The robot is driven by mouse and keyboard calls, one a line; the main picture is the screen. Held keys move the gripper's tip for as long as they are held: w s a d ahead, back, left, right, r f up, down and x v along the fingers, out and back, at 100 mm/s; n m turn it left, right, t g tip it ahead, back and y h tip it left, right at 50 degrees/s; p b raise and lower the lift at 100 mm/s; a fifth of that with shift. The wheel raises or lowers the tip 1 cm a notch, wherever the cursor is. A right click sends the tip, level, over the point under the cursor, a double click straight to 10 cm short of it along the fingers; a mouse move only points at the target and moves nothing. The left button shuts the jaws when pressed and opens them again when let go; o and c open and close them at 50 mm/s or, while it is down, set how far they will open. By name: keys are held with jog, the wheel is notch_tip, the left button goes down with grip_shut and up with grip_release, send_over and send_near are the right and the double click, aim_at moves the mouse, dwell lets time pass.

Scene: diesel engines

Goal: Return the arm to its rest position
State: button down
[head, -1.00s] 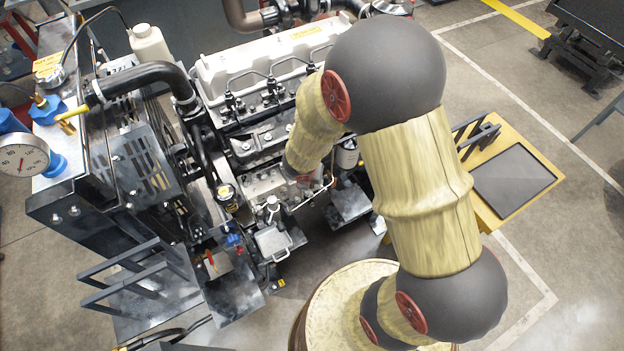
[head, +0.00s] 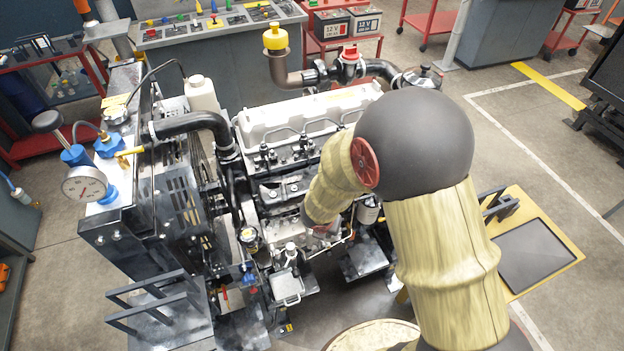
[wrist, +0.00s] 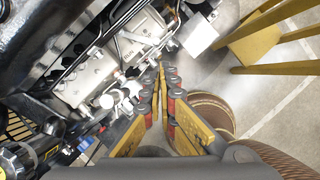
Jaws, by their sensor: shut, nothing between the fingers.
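My arm (head: 440,245) rises from the bottom of the head view, bends at a dark round joint and slopes down to the left toward the diesel engine (head: 300,115). In the wrist view my gripper (wrist: 160,72) has its yellow fingers together at the tips with nothing between them. In the head view the gripper is mostly hidden by the forearm.
A pressure gauge (head: 84,184) and a white bottle (head: 202,95) sit at the engine's left. A yellow stand with a dark tray (head: 540,255) is right of my arm. A grey control console (head: 215,45) and red carts (head: 425,15) stand behind.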

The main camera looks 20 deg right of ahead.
jog(key=s+d+r+m+g+h, duration=0.3)
jog(key=s+r+m, duration=0.55)
jog(key=m, duration=0.75)
jog(key=s+a+r+m+t+y+b, duration=0.2)
jog(key=s+r+m, duration=0.3)
jog(key=r, duration=0.5)
jog(key=s+a+r+m+t+y+b, duration=0.2)
jog(key=s+r+m+t+y, duration=0.1)
jog(key=r+m, duration=0.4)
notch_tip(320, 180, up, 4)
jog(key=shift+s+a+f+m+y, duration=0.15)
jog(key=shift+s+m+y, duration=0.2)
jog(key=shift+s, duration=0.55)
